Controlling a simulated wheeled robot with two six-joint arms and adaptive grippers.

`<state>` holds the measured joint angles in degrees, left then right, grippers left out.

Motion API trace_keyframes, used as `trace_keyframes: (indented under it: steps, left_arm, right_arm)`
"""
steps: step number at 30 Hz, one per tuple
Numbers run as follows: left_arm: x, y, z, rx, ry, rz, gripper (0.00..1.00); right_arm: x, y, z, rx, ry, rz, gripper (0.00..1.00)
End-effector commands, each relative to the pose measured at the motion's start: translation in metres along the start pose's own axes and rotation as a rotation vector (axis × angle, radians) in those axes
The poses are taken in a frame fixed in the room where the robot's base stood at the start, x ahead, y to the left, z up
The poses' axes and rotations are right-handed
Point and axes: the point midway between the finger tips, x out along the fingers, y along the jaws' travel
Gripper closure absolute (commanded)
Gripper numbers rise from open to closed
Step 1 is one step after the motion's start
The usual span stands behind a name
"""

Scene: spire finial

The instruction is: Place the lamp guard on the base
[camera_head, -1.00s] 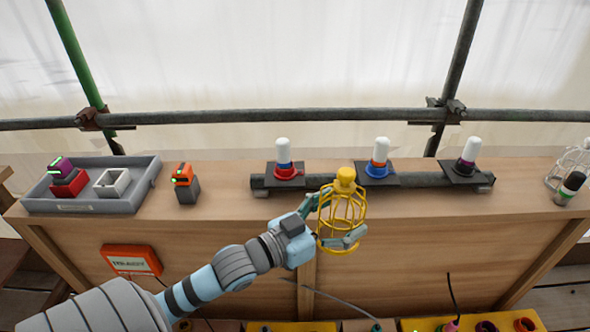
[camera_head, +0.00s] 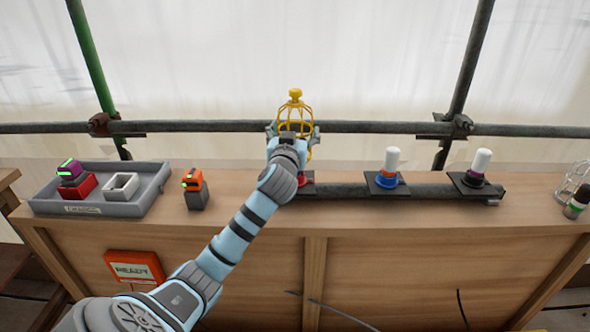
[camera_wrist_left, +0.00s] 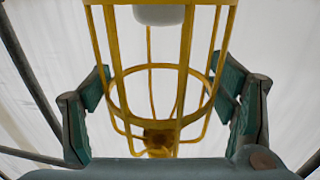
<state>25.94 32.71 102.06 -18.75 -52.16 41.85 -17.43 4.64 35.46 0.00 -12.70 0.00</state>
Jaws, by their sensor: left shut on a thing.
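My left gripper (camera_head: 293,130) is shut on the yellow wire lamp guard (camera_head: 295,106). The guard is upright, knob on top, raised above the bench in front of the sheeting. The leftmost lamp base (camera_head: 307,187), a dark plate with a red collar, is mostly hidden behind my left arm. In the left wrist view, the jaws (camera_wrist_left: 160,88) flank the guard (camera_wrist_left: 158,140). A white lamp top (camera_wrist_left: 160,14) shows at the guard's open end; whether it is inside cannot be told. My right gripper is not in view.
A grey tray (camera_head: 150,190) and an orange device (camera_head: 193,181) are left. A white cage (camera_head: 577,178) is far right.

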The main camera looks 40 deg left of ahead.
Motion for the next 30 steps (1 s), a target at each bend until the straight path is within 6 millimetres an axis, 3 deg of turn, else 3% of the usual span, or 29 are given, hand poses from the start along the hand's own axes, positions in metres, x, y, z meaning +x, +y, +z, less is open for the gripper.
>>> trace_keyframes:
  steps: [1, 5, 12, 20, 21, 24, 30]
  left_arm:
    - [0.000, 0.000, 0.016, 0.002, -0.001, 0.000, 0.51]
    - [0.000, 0.000, 0.033, 0.000, 0.001, 0.001, 0.51]
    - [0.000, 0.001, 0.083, 0.000, 0.001, 0.002, 0.51]
    - [0.000, 0.001, 0.084, -0.001, 0.001, 0.002, 0.51]
    - [0.000, 0.001, 0.084, -0.001, 0.001, 0.002, 0.19]
    - [0.000, 0.001, 0.084, -0.001, 0.001, 0.002, 0.03]
    - [0.000, 0.001, 0.084, -0.001, 0.002, 0.002, 0.02]
  right_arm:
    - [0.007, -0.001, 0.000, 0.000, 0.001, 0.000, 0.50]
    - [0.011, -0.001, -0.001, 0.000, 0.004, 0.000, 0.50]
    - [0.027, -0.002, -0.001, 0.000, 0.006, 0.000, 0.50]
    - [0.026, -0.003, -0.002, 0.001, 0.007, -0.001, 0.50]
    - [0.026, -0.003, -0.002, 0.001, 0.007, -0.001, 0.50]
    - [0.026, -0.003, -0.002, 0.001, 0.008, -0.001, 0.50]
    - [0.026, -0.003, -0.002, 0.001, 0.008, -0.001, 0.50]
